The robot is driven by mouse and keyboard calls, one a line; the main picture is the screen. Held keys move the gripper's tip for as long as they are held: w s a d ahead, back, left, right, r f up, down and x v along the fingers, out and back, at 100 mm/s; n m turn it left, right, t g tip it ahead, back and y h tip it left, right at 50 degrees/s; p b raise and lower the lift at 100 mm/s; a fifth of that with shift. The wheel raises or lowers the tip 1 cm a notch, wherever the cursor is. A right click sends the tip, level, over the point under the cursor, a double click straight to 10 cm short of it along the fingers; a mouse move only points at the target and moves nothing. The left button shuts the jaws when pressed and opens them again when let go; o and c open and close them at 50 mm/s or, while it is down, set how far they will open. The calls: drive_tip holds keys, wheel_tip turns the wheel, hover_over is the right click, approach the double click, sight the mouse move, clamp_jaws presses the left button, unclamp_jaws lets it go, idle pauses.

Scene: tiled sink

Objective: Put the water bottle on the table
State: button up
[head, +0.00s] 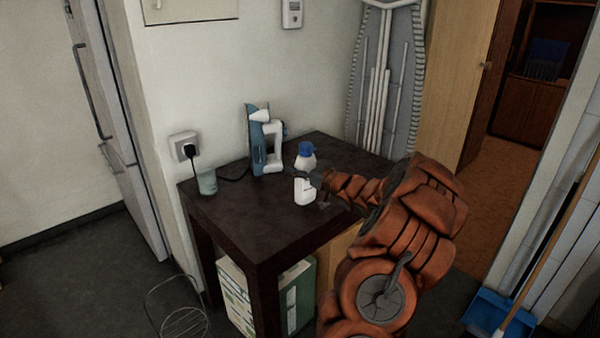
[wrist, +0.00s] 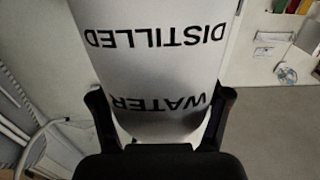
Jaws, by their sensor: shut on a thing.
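The water bottle (head: 305,192) is white with a blue cap and looks upright over the dark table (head: 255,220). I cannot tell whether its base touches the tabletop. My gripper (head: 314,180) reaches in from the right and is shut on the bottle, with a dark finger across its middle. In the wrist view, the bottle (wrist: 155,65) fills the middle with its "DISTILLED WATER" lettering upside down, between the two black fingers of my gripper (wrist: 162,98).
A blue and white iron (head: 262,145) stands on the table behind the bottle. A pale cup (head: 207,182) is at the table's left corner. The front left of the tabletop is clear. An ironing board (head: 385,80) leans against the wall, and boxes (head: 240,297) stand under the table.

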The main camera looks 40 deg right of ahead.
drive_tip(key=shift+f, duration=1.3)
drive_tip(key=o, duration=1.8)
drive_tip(key=s, duration=1.2)
drive_tip(key=shift+a, duration=0.2)
